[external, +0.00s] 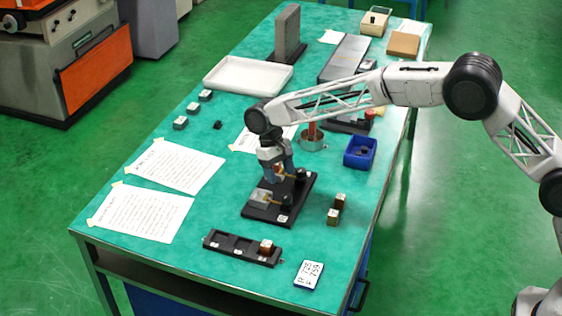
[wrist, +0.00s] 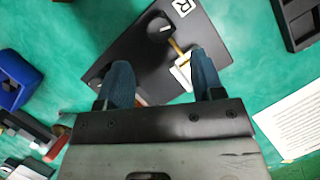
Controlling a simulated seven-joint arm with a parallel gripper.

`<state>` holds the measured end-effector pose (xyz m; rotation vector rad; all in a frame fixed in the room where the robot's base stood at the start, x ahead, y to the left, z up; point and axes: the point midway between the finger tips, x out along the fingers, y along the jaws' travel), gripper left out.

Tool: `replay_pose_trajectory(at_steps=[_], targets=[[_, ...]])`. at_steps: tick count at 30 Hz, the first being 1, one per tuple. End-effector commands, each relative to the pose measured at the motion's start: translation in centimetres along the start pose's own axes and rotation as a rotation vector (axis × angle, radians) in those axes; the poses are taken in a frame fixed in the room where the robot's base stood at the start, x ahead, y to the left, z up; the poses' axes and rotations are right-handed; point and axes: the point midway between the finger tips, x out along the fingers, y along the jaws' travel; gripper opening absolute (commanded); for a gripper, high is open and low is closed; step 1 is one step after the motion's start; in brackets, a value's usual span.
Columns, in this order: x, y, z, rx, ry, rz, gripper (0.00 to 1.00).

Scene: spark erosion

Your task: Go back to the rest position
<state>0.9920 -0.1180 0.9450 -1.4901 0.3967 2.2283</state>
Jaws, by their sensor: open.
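My gripper (external: 279,174) is over the black fixture plate (external: 252,212) on the teal table, its fingers pointing down. In the wrist view my gripper (wrist: 164,72) has its two blue-grey fingers spread apart, with the black plate (wrist: 203,42) below and between them. A black knob (wrist: 160,28), a thin brass rod (wrist: 177,47) and a pale block (wrist: 184,70) sit on that plate. In the external view a grey block (external: 260,198) stands on the plate's left part. The fingers hide part of the fixture, and I cannot tell whether they touch it.
Two small brass-coloured blocks (external: 334,216) stand right of the plate. A black slotted rack (external: 232,248) with one copper-coloured block (external: 266,246) lies in front. A blue bin (external: 361,153) and a red-topped round holder (external: 313,141) stand behind. Paper sheets (external: 143,212) cover the left side.

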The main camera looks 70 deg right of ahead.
Motion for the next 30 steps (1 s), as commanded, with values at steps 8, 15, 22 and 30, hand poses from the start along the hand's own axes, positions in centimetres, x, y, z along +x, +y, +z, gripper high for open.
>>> replay_pose_trajectory(at_steps=[8, 15, 22, 30], targets=[[0.0, 0.0, 0.0, 0.0, 0.0, 0.0, 0.61], [-1.0, 0.1, 1.5, -0.009, 0.013, 0.0, 0.61], [-3.3, 0.7, 5.5, -0.036, 0.048, 0.0, 0.61], [-6.1, 1.7, 11.9, -0.078, 0.101, 0.001, 0.61]])
